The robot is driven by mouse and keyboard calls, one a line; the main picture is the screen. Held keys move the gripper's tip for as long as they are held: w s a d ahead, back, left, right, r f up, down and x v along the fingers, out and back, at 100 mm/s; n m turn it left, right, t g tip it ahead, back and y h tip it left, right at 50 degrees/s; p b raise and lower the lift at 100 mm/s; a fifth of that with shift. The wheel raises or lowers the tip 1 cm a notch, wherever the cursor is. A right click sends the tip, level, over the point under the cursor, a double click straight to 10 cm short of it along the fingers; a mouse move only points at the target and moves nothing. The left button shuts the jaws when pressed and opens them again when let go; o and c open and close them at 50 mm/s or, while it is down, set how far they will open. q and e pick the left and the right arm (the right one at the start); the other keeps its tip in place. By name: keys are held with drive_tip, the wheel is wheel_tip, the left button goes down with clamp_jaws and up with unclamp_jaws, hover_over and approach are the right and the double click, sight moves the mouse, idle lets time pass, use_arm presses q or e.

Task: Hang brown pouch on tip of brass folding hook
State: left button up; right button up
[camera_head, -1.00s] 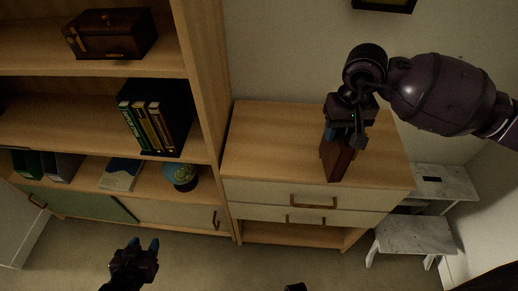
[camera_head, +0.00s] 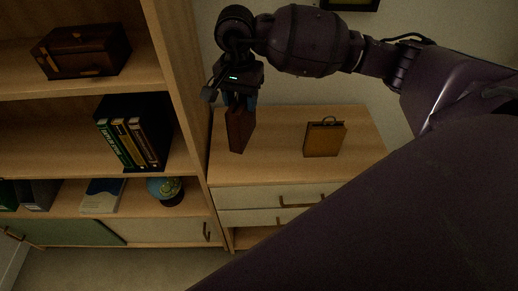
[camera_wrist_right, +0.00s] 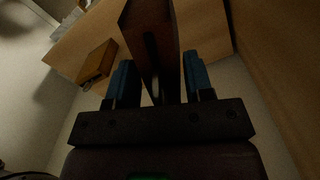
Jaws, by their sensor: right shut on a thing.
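My right gripper (camera_head: 241,98) is shut on a dark red-brown pouch (camera_head: 240,130) and holds it hanging down over the left part of the dresser top. In the right wrist view, the pouch (camera_wrist_right: 150,35) sits between the two blue fingers of the gripper (camera_wrist_right: 160,80). I cannot tell whether its lower edge touches the dresser. A lighter tan-brown pouch (camera_head: 324,140) with a loop on top stands on the dresser, apart from the gripper; it also shows in the right wrist view (camera_wrist_right: 97,62). I cannot make out the brass folding hook. My left gripper is out of view.
The dresser top (camera_head: 283,160) is otherwise clear. A tall bookcase (camera_head: 180,80) stands close on the left, holding a wooden box (camera_head: 80,52), books (camera_head: 135,140) and a globe (camera_head: 165,188). My own arm covers the lower right of the head view.

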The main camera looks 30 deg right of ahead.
drive_tip(key=w+d+r+m, duration=0.1)
drive_tip(key=d+r+m, duration=0.5)
drive_tip(key=m, duration=0.7)
drive_tip(key=shift+d+r+m, duration=0.25)
drive_tip(key=shift+d+m, duration=0.15)
wheel_tip(320, 180, down, 20)
drive_tip(key=shift+r, duration=0.15)
drive_tip(key=shift+f, duration=0.25)
drive_tip(key=o, duration=1.3)
